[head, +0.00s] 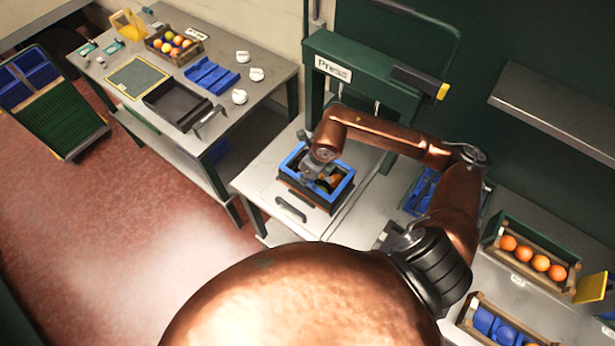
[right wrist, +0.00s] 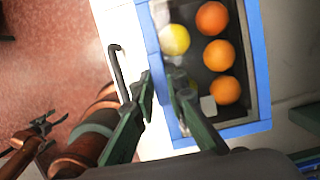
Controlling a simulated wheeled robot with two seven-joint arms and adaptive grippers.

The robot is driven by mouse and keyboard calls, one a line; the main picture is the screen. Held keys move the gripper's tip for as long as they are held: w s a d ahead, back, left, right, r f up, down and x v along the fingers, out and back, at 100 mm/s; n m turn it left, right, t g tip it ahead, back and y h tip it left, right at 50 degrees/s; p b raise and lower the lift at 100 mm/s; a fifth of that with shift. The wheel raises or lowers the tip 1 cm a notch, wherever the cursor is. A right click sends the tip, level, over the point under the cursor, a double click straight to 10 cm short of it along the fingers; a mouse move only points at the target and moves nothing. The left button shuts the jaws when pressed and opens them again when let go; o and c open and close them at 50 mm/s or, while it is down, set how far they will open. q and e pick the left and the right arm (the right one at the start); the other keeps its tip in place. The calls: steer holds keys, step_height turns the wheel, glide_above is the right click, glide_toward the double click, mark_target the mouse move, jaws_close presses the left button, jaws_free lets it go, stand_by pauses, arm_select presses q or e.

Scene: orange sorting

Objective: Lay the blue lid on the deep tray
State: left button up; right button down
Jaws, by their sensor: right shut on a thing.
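The blue lid (head: 342,193) shows as a blue rectangular rim on top of a dark deep tray (head: 310,195) below the press. Oranges and a yellow fruit show inside the rim. My right gripper (head: 322,178) is over its left part. In the right wrist view, the blue rim (right wrist: 152,50) passes between the fingertips of my right gripper (right wrist: 162,85), which is shut on it. Whether the rim rests fully on the tray is hard to tell. A copper arm with a dark gripper (right wrist: 42,130), likely my left, shows low at left; its jaws are unclear.
The press (head: 345,65) stands behind the tray. A dark handle (head: 290,208) is at the front edge. A left table holds a black tray (head: 172,107), blue pieces (head: 211,76) and a fruit crate (head: 176,46). An orange crate (head: 530,255) is at right.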

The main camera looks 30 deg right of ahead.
steer(key=shift+f, duration=0.1)
steer(key=shift+w, duration=0.1)
steer(key=c, duration=1.8)
jaws_free()
steer(key=shift+c, duration=0.2)
steer(key=shift+r+p, duration=1.55)
steer(key=shift+r, duration=3.05)
